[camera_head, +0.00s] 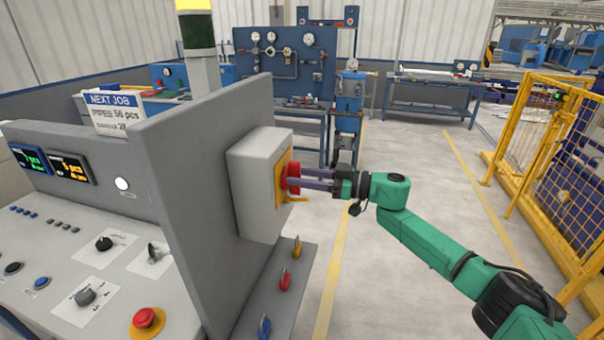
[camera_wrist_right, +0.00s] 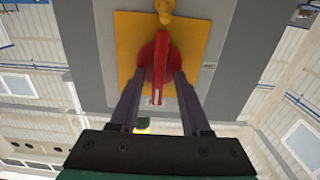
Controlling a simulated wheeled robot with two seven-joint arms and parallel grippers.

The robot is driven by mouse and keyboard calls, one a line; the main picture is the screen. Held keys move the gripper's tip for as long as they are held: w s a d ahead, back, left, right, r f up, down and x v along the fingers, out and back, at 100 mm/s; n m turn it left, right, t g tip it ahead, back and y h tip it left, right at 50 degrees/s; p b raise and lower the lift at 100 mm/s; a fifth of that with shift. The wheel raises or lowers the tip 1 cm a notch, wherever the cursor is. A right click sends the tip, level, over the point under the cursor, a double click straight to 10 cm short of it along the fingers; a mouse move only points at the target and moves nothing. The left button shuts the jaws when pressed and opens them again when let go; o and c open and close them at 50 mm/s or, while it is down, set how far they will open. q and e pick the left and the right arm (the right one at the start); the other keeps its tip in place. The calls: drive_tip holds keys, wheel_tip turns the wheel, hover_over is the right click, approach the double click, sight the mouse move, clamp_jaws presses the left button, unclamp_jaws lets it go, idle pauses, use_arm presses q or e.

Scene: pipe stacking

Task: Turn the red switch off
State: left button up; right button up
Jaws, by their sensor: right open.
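The red switch (camera_head: 293,178) sits on a yellow plate (camera_head: 281,185) on the side of a light grey box (camera_head: 255,178). My right gripper (camera_head: 302,180) reaches it from the right, with its fingers at the switch. In the right wrist view, the red handle (camera_wrist_right: 159,68) stands in line with the picture's upright axis on the yellow plate (camera_wrist_right: 192,38). The open fingers of my right gripper (camera_wrist_right: 158,82) lie on both sides of the handle. Whether they touch it I cannot tell. My left gripper is not in view.
The grey control panel (camera_head: 185,170) carries the switch box. Below the box, a ledge (camera_head: 262,290) holds small yellow, red and blue levers. A yellow fence (camera_head: 550,150) stands at the right. The floor (camera_head: 400,290) between them is clear.

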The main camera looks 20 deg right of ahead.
drive_tip(key=shift+c, duration=0.4)
drive_tip(key=shift+d, duration=0.1)
clamp_jaws()
drive_tip(key=n+b, duration=0.1)
drive_tip(key=n, duration=0.1)
drive_tip(key=n+b, duration=0.1)
drive_tip(key=n, duration=0.1)
drive_tip(key=shift+s+f+n, duration=0.1)
drive_tip(key=shift+f+n, duration=0.1)
drive_tip(key=shift+n, duration=0.2)
drive_tip(key=shift+s+a+f+n+b, duration=0.1)
drive_tip(key=shift+n+b, duration=1.3)
drive_tip(key=shift+n, duration=0.8)
drive_tip(key=shift+s+a+f+n+b, duration=0.15)
drive_tip(key=shift+n+b, duration=1.3)
drive_tip(key=shift+n, duration=0.75)
drive_tip(key=shift+w+f+n+b, duration=0.1)
drive_tip(key=shift+n+b, duration=1.3)
drive_tip(key=shift+n, duration=0.8)
